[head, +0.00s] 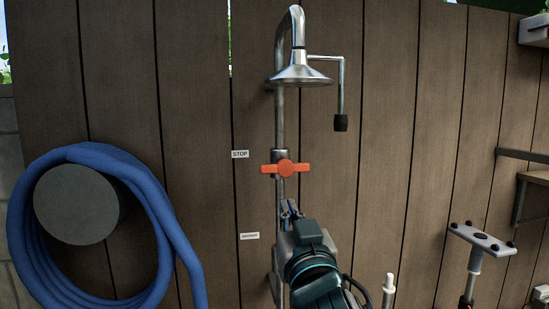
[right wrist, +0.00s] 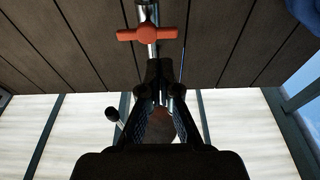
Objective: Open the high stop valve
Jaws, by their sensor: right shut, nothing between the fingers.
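The stop valve's orange handle (head: 286,169) sits on the vertical metal shower pipe (head: 280,122), beside a small STOP label (head: 240,154). Its two arms lie level, across the pipe. The handle also shows in the right wrist view (right wrist: 147,35), beyond my fingertips. My right gripper (head: 290,208) is below the handle in the head view, in front of the pipe. In the right wrist view its fingers (right wrist: 160,66) are together, empty and apart from the handle. My gripper and arm hide the lower pipe. My left gripper is not in view.
The shower head (head: 302,75) and a pull rod with a black grip (head: 341,122) hang above the handle. A blue hose (head: 170,235) coils around a round grey holder at left. A small stand (head: 482,240) is at lower right.

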